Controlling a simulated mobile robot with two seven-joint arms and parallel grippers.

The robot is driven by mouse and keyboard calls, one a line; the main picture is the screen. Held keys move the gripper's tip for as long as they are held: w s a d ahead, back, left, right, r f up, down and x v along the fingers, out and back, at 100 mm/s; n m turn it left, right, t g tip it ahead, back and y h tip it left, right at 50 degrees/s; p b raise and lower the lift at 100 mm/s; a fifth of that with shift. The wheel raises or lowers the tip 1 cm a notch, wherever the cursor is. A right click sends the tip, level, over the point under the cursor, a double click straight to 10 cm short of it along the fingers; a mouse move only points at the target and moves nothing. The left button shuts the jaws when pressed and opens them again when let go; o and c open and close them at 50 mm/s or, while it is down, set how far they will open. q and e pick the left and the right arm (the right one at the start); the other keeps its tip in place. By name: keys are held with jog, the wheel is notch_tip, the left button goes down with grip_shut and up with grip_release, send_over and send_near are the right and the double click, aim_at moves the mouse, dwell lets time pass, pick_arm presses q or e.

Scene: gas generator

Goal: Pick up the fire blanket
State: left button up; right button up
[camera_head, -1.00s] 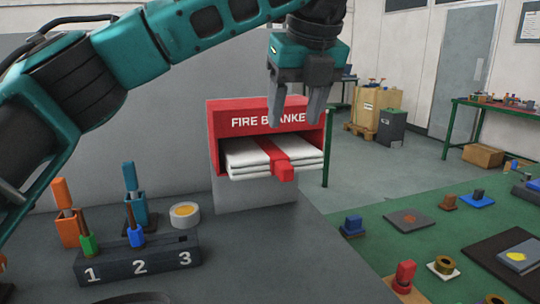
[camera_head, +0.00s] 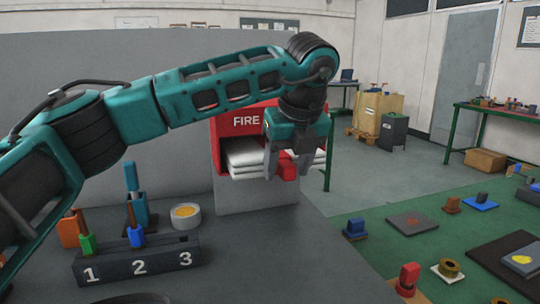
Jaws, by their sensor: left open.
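The fire blanket (camera_head: 243,158) is a folded white stack with a red strap. It lies in a red open-fronted box (camera_head: 226,122) marked "FIRE" on a grey stand. The strap's red end (camera_head: 288,171) sticks out at the front. My left gripper (camera_head: 287,172) points down in front of the box with its fingers open, one on each side of the red strap end in the picture. I cannot tell whether the fingers touch it. The gripper and arm hide the box's right part and the rest of its lettering. My right gripper is not in view.
A numbered black block (camera_head: 137,262) with colored-handled tools stands on the grey table at left, near a roll of tape (camera_head: 186,215). A green table (camera_head: 390,250) with several small parts is at right. Grey floor lies behind.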

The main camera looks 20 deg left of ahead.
pick_arm(q)
grip_shut()
dwell(0.4)
jog(key=shift+r, duration=0.2)
